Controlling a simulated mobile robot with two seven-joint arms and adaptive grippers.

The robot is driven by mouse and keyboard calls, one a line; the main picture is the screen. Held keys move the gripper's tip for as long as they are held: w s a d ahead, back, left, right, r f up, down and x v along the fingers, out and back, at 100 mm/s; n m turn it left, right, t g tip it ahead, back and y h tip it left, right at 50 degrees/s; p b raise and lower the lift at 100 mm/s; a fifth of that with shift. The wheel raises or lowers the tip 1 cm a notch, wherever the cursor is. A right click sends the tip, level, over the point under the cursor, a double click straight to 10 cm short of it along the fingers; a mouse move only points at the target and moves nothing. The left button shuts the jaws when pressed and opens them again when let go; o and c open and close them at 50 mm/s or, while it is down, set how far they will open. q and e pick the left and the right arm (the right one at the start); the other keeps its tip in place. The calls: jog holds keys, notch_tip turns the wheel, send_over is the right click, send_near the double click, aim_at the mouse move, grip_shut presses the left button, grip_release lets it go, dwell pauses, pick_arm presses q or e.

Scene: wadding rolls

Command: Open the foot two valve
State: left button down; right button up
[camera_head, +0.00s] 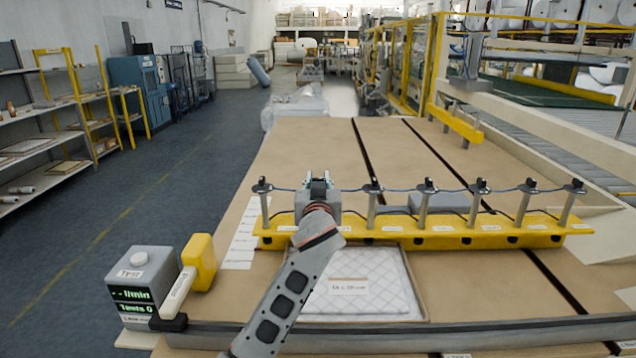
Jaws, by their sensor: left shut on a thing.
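A yellow rail (470,238) lies across the table and carries several upright grey feet, each with a small dark valve on top and a thin blue line linking them. The leftmost foot (265,210) stands clear. My left gripper (318,186) is at the second place from the left, at valve height. It is shut on what seems to be the foot two valve, which the gripper and my arm mostly hide. I cannot tell how the valve's handle is turned. The third foot (372,208) stands just right of my gripper. My right gripper is not in view.
A quilted pad in a shallow tray (428,300) lies in front of the rail, partly behind my left arm. A grey tester (142,285) with a green display and a yellow hand unit (200,262) stand at left.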

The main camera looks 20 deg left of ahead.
pick_arm(q)
jog(key=c, duration=1.8)
grip_release()
jog(key=shift+v, duration=3.75)
